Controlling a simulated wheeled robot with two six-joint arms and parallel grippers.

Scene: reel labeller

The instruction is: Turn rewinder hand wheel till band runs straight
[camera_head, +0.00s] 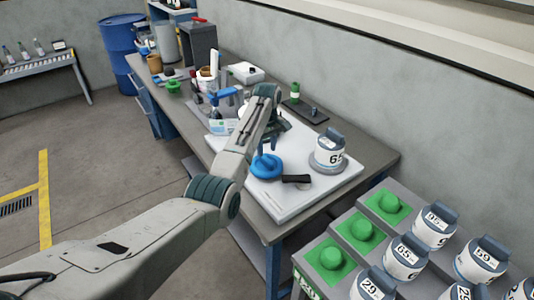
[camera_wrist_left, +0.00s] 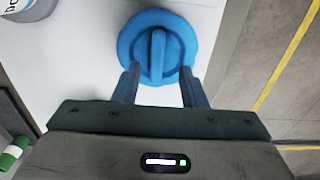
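The blue hand wheel (camera_head: 266,167) lies on the white machine plate (camera_head: 305,208). In the left wrist view the hand wheel (camera_wrist_left: 178,32) is a round disc with a raised bar across its middle. My left gripper (camera_head: 268,145) is directly at the wheel. In the left wrist view the gripper (camera_wrist_left: 160,70) is open, with one blue finger on each side of the bar's near end. The tips overlap the wheel's near rim; I cannot tell whether they touch it. No band can be made out. My right gripper is not in view.
A white canister marked 65 (camera_head: 329,157) stands on a grey disc on the plate. A black handle (camera_head: 297,179) lies beside the wheel. Bottles and tools crowd the bench farther back. A rack at the lower right holds green knobs (camera_head: 361,228) and several canisters (camera_head: 405,258).

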